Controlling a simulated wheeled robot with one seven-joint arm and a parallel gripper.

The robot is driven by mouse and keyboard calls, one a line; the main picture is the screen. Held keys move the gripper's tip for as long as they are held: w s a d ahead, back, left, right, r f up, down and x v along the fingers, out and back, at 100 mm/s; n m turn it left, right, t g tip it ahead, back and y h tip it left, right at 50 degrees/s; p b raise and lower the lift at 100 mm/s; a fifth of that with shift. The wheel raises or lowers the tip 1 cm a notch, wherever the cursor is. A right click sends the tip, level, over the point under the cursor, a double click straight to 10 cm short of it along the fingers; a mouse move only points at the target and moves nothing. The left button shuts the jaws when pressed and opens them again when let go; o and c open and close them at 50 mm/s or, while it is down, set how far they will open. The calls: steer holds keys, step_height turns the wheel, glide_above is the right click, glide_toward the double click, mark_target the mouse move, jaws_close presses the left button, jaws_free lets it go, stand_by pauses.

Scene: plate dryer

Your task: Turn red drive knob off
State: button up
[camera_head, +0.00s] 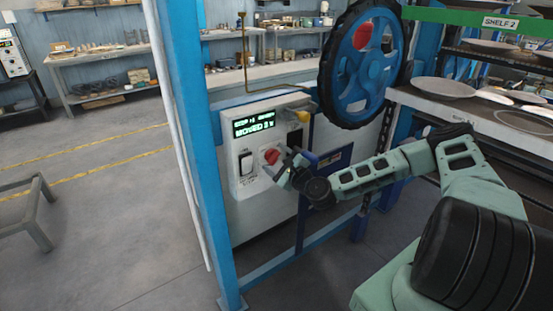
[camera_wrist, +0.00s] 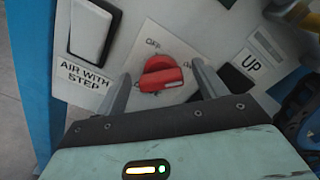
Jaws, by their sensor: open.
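The red drive knob (camera_head: 271,156) is on the front of the white control panel (camera_head: 240,188), below the green-lit display. In the wrist view the knob (camera_wrist: 160,75) is a round red knob with a raised grip bar, on a white plate (camera_wrist: 180,42) marked "OFF" at its upper left; another mark at the right is partly hidden by a finger. My gripper (camera_wrist: 163,88) is open, with one finger left of the knob and one right of it. Both fingers look apart from the knob. In the head view my gripper (camera_head: 284,166) is close in front of the panel.
A rocker switch (camera_wrist: 92,30) with an "AIR WITH STEP" label is at the left. A black control by an "UP" label (camera_wrist: 250,63) is at the right. A blue post (camera_head: 195,130) stands left of the panel.

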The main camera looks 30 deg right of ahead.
steer(key=c, duration=1)
steer(key=shift+n, duration=0.3)
steer(key=n, duration=0.1)
steer(key=n+b, duration=0.1)
steer(key=n, duration=0.1)
steer(key=n+b, duration=0.1)
steer(key=shift+a+f, duration=0.15)
steer(key=shift+f, duration=0.1)
steer(key=n+b, duration=0.2)
steer(key=n, duration=0.2)
steer(key=shift+f+n, duration=0.15)
steer(key=shift+n, duration=0.25)
steer(key=n+b, duration=0.2)
steer(key=n, duration=0.2)
steer(key=shift+f+n, duration=0.15)
steer(key=shift+n, duration=0.15)
steer(key=shift+n+b, duration=1.15)
steer(key=shift+n, duration=0.75)
